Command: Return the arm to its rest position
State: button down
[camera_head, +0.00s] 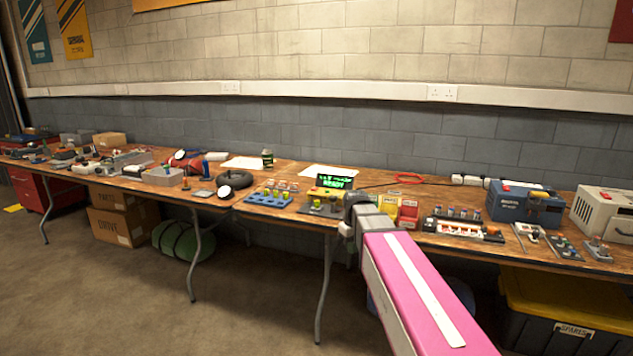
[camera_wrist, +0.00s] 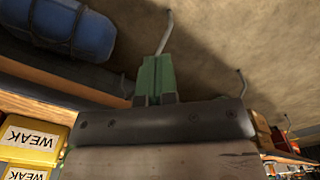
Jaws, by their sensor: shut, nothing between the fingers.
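My arm, with a pink link (camera_head: 410,280), reaches forward from the lower right of the head view to the front edge of the long wooden table (camera_head: 277,213). Its grey wrist end is beside the yellow and red bins on the table, and the fingertips cannot be made out there. In the wrist view my gripper (camera_wrist: 154,78) shows as green fingers shut together with nothing between them. Bare floor lies beyond the fingers in that view.
A yellow-lidded crate (camera_head: 570,300) is under the table at right. Floor at left (camera_head: 110,300) is clear.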

jog(key=s+d+f+m, duration=0.2)
jog(key=s+d+f, duration=0.1)
jog(key=s+f, duration=0.4)
jog(key=s+d+f+m, duration=0.3)
jog(key=s+f, duration=0.4)
jog(key=f, duration=0.1)
jog(key=shift+d+f, duration=0.2)
jog(key=shift+f, duration=0.1)
jog(key=shift+s, duration=0.1)
